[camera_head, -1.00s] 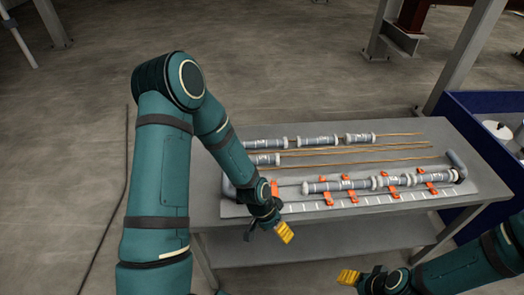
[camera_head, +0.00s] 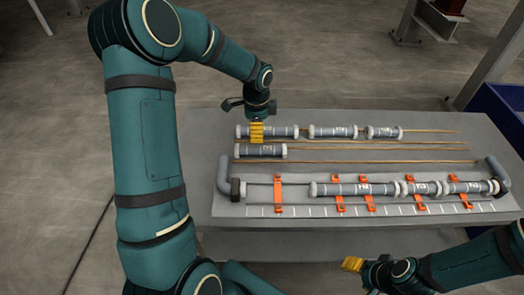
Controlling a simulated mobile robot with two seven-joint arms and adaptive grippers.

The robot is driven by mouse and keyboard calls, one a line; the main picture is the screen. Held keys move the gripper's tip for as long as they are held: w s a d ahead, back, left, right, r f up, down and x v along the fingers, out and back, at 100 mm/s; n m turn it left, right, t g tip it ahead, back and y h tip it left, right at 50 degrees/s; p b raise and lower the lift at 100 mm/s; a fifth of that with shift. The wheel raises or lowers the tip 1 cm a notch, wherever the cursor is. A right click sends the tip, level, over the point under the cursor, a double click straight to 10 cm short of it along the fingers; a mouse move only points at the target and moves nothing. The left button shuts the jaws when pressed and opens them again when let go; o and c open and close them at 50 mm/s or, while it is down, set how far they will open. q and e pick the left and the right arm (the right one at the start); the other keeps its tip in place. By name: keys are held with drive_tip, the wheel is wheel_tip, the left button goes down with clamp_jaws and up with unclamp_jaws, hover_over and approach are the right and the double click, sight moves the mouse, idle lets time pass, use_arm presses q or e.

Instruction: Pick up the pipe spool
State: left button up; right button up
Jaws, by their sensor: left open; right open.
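Grey pipe spools with pale flanged ends lie on the table. The back row holds a left spool (camera_head: 284,132), a middle spool (camera_head: 333,131) and a right spool (camera_head: 384,132). Another spool (camera_head: 262,151) lies alone on the row in front of it. My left gripper (camera_head: 256,133) is open, pointing down with its yellow fingertips at the left spool of the back row and hiding part of it. I cannot tell whether they touch. My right gripper (camera_head: 353,264) is open and empty, in front of the table at the bottom of the view.
Several spools (camera_head: 357,189) lie in line in the front fixture with orange clamps (camera_head: 278,194), between a left elbow (camera_head: 224,176) and a right elbow (camera_head: 496,172). Thin rods (camera_head: 400,162) run along the rows. A blue bin (camera_head: 505,105) stands at the right.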

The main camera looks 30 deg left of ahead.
sight(259, 148)
use_arm(q)
wheel_tip(259, 148, down, 4)
drive_tip(key=shift+w+f+b, duration=0.1)
drive_tip(key=shift+f+b, duration=0.05)
drive_tip(key=shift+b, duration=0.15)
drive_tip(key=shift+s+d+f+b, duration=0.15)
drive_tip(key=shift+f+b, duration=0.1)
drive_tip(key=shift+f, duration=0.55)
drive_tip(key=shift+d+f+b, duration=0.1)
drive_tip(key=shift+f+b, duration=0.1)
drive_tip(key=shift+f, duration=0.55)
drive_tip(key=shift+s+d+f+b, duration=0.15)
drive_tip(key=shift+f+b, duration=0.1)
drive_tip(key=shift+f, duration=0.55)
drive_tip(key=shift+w+f, duration=0.1)
drive_tip(key=shift+f, duration=0.4)
drive_tip(key=shift+o, duration=0.2)
drive_tip(key=shift+r, duration=0.1)
clamp_jaws()
